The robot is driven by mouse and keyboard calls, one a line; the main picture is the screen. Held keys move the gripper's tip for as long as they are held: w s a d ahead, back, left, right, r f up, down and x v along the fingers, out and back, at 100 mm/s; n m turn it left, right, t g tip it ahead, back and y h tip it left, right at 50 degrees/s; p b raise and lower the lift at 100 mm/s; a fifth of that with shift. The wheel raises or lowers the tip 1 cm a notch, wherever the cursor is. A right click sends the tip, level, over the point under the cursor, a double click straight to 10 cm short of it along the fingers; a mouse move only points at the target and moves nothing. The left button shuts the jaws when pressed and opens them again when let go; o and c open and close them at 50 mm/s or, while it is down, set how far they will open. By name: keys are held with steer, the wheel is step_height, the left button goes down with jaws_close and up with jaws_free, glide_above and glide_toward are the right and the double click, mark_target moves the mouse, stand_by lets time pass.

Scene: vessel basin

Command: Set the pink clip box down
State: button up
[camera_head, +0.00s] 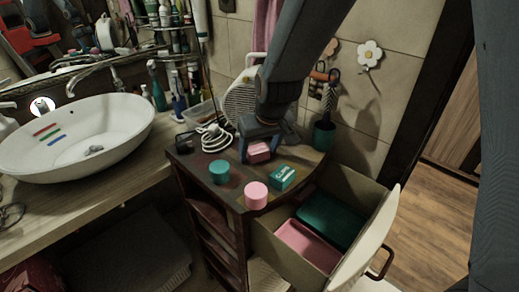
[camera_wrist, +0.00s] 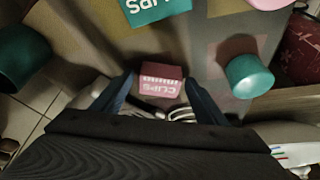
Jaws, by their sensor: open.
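The pink clip box (camera_head: 259,153) stands on the dark top of the small cabinet (camera_head: 190,160), near its back. In the wrist view the box (camera_wrist: 160,80) shows the lettering "CLIPS" and lies between my two fingers. My gripper (camera_head: 258,143) comes down over the box from above. Its fingers are open, one on each side of the box, with a narrow gap seen in the wrist view (camera_wrist: 159,92). Part of the box is hidden by my gripper in the head view. The underside of the box cannot be seen.
On the same top stand a teal cylinder (camera_head: 219,171), a pink cylinder (camera_head: 257,195) and a teal box (camera_head: 282,178). A white cable (camera_head: 213,137) lies behind. A dark green cup (camera_head: 324,135) stands at the back right. The open drawer (camera_head: 270,238) holds a pink and a green tray.

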steer(key=b+v, duration=0.1)
steer(key=v, duration=1.1)
steer(key=shift+b, duration=0.3)
